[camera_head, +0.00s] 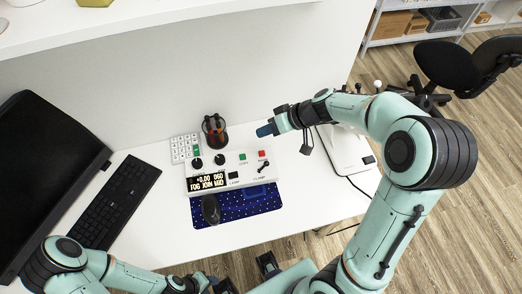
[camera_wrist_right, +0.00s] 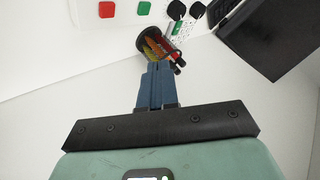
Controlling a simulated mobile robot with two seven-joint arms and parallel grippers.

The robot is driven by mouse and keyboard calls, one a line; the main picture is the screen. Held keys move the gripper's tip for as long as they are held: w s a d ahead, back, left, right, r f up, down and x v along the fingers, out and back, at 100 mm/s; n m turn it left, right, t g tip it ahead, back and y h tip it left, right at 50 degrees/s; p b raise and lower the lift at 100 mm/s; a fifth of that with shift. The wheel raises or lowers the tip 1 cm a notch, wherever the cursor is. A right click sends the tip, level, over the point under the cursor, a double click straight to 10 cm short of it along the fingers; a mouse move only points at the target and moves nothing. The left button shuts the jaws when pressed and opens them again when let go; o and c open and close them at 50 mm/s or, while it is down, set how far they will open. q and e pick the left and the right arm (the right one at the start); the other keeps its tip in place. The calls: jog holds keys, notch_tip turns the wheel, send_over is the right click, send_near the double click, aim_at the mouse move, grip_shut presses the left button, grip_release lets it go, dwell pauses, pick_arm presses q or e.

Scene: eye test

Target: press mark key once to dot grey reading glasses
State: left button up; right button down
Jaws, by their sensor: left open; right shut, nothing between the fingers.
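A white console (camera_head: 222,172) stands on the desk with a lit display (camera_head: 207,182), black knobs, a green key (camera_head: 242,157), a red key (camera_head: 262,154) and a small lever. Its small labels are too blurred to tell which key is the mark key. The right wrist view also shows the green key (camera_wrist_right: 144,8) and red key (camera_wrist_right: 106,9). I cannot make out grey reading glasses. My right gripper (camera_head: 264,131) is shut and empty, above and behind the console; its blue fingers (camera_wrist_right: 157,75) touch each other. My left gripper (camera_head: 222,284) is open, low at the front edge, partly cut off.
A pen cup (camera_head: 214,131) and white keypad (camera_head: 184,148) stand behind the console. A dark blue mat (camera_head: 240,210) with a black mouse (camera_head: 210,209) lies in front. A keyboard (camera_head: 117,203) and monitor (camera_head: 45,165) are left. A white device (camera_head: 345,150) is right.

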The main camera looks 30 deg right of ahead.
jog(key=b, duration=0.6)
send_over(265, 153)
notch_tip(265, 153, down, 8)
jog(key=shift+f, duration=0.15)
jog(key=shift+f+b, duration=0.3)
jog(key=shift+b, duration=0.3)
dwell(1.2)
jog(key=shift+f+b, duration=0.4)
jog(key=shift+b, duration=0.35)
jog(key=shift+f+b, duration=0.55)
jog(key=shift+b, duration=0.2)
dwell(0.9)
jog(key=shift+r, duration=0.1)
jog(key=shift+r+p, duration=0.55)
jog(key=shift+r, duration=0.3)
